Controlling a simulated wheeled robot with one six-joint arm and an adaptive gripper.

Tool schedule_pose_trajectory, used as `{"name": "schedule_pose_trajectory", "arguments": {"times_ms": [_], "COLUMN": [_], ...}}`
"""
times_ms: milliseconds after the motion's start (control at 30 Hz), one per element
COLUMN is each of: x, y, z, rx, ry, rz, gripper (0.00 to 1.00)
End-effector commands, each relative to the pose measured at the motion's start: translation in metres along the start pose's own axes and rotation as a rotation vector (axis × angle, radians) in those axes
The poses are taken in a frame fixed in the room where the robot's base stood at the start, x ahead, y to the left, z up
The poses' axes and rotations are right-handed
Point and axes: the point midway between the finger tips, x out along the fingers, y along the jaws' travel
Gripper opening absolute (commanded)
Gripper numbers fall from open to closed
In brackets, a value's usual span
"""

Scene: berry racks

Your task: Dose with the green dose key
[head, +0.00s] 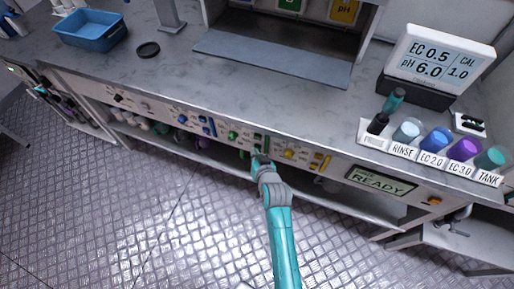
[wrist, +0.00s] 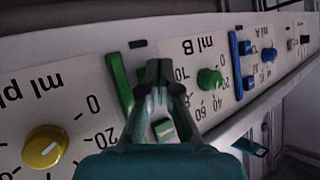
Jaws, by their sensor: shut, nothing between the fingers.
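The front panel's "ml B" section shows upside down in the wrist view. It has a green knob (wrist: 209,80), a tall green bar (wrist: 120,84) and a small green key with a pale mark (wrist: 163,129). The key shows between my finger links. My gripper (wrist: 160,70) is shut and empty, its tips close in front of the panel between bar and knob; I cannot tell if they touch it. In the head view my gripper (head: 261,163) is at the panel's green section, hiding part of it. The display (head: 378,181) reads READY.
A yellow knob (wrist: 45,146) and blue controls (wrist: 249,82) flank the green section. On the counter above stand a meter (head: 440,58) reading EC 0.5, pH 6.0, and labelled cups (head: 435,142). A blue tub (head: 90,30) is at the far left. The floor in front is clear.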

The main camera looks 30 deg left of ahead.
Motion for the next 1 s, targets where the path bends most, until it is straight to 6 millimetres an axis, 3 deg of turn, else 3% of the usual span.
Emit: {"name": "schedule_pose_trajectory", "arguments": {"times_ms": [1000], "x": [-0.0030], "y": [-0.0019], "z": [0.0022], "rx": [0.000], "ry": [0.000], "rz": [0.000], "gripper": [0.00]}}
